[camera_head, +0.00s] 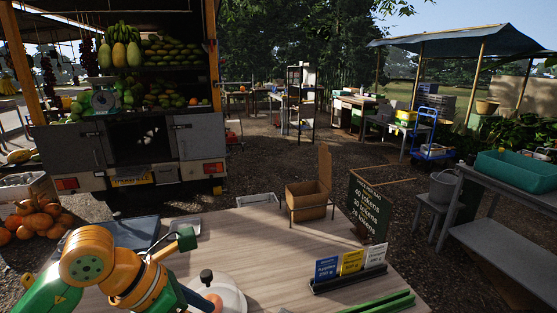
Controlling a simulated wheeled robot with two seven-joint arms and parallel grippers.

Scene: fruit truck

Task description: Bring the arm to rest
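My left arm, green and orange, comes in from the lower left over the near left of the wooden table (270,243). My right gripper is not in view.
On the table are an open cardboard box (306,212), a card holder (347,280) with blue, yellow and white cards, green bars (385,303) at the front edge and a dark blue-grey tray (135,232). A chalkboard sign (369,208) stands at the far right edge. The table's middle is clear.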

